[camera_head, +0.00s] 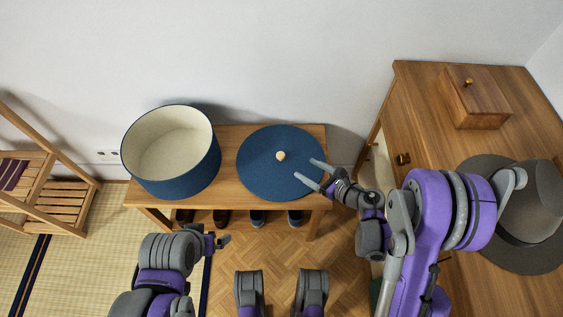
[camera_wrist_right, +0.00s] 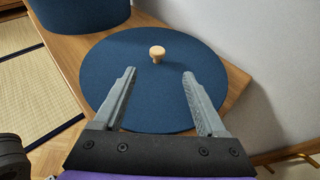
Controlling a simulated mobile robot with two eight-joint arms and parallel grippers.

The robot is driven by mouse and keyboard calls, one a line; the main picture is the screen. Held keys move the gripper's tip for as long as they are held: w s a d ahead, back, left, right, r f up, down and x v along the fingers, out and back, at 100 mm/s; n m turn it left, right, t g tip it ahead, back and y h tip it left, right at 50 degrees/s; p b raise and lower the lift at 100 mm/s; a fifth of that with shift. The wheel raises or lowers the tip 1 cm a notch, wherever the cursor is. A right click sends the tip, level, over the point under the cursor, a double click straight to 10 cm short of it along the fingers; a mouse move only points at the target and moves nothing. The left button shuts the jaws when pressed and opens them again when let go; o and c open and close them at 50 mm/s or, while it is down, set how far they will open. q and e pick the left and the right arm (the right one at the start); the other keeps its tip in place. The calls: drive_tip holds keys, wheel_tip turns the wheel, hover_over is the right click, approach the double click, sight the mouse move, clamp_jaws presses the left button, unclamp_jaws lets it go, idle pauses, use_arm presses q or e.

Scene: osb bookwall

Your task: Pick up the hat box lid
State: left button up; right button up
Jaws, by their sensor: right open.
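The hat box lid (camera_head: 262,178) is a flat dark blue disc with a small pale wooden knob (camera_head: 281,156) near its middle. It lies on the wooden bench. In the right wrist view the lid (camera_wrist_right: 110,75) and the knob (camera_wrist_right: 157,54) lie beyond the fingertips. My right gripper (camera_head: 314,173) is open over the lid's right part, its fingers pointing toward the knob with nothing between them. The open hat box (camera_head: 178,180), blue outside and cream inside, stands on the bench left of the lid. My left gripper (camera_head: 219,241) is low in front of the bench, small in view, its jaws unclear.
The wooden bench (camera_head: 228,202) stands against the white wall, with several shoes (camera_head: 220,217) under it. At right, a wooden cabinet (camera_head: 425,120) carries a small wooden box (camera_head: 475,98) and a grey hat (camera_head: 540,215). A slatted rack (camera_head: 55,205) stands at left.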

sight(281, 155)
drive_tip(key=x, duration=0.5)
drive_tip(key=shift+w+a+b, duration=0.15)
drive_tip(key=shift+a+b, duration=0.1)
drive_tip(key=shift+b, duration=0.1)
drive_tip(key=b+x, duration=0.1)
drive_tip(key=x, duration=0.4)
drive_tip(key=shift+a, duration=0.25)
drive_tip(key=shift+r, duration=0.1)
clamp_jaws()
